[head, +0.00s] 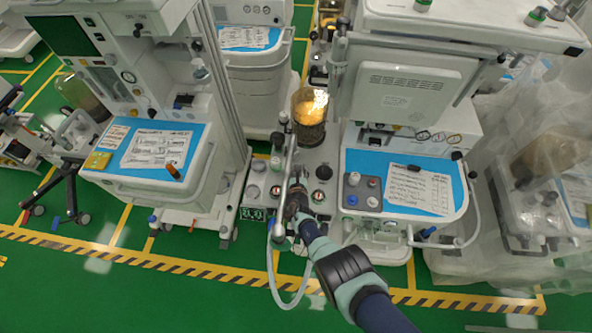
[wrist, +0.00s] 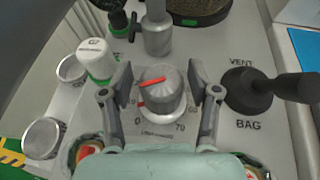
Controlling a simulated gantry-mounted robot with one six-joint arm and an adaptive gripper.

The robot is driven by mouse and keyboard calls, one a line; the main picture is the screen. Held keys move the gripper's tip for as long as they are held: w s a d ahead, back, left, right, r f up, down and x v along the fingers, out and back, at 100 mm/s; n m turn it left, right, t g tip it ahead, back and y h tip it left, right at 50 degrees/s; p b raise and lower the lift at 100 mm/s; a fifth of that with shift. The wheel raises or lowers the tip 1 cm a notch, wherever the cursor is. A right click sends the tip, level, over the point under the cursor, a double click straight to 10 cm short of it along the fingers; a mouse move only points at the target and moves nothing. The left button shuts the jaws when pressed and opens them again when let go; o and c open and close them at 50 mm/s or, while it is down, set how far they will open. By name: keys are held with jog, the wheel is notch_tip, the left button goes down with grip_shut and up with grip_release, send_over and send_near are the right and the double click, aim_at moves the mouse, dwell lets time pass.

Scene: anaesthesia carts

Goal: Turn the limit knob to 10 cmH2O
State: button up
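The limit knob (wrist: 160,88) is grey with a red pointer line on top and stands upright on the white panel in the wrist view. The red line points to the left. The printed scale around its base shows a 0 at lower left and 70 at lower right; the marks between are partly hidden or too small to read. My gripper (wrist: 160,92) is open, with one finger on each side of the knob and a visible gap to it. In the head view my gripper (head: 296,196) is over the panel of the middle cart and hides the knob.
A black VENT/BAG lever (wrist: 248,92) stands close to the right of my gripper. A white-capped fitting (wrist: 97,60) and a grey post (wrist: 156,28) stand to the left and behind. Gauges sit near the front. A canister (head: 309,108) stands behind the panel.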

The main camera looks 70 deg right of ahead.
jog(key=shift+o, duration=0.3)
jog(key=shift+s, duration=0.1)
jog(key=shift+s+a, duration=0.1)
jog(key=shift+a, duration=0.05)
jog(key=shift+s+a+r, duration=0.2)
jog(key=shift+a, duration=0.3)
jog(key=s+a, duration=0.6)
jog(key=a, duration=0.6)
jog(key=shift+r, duration=0.35)
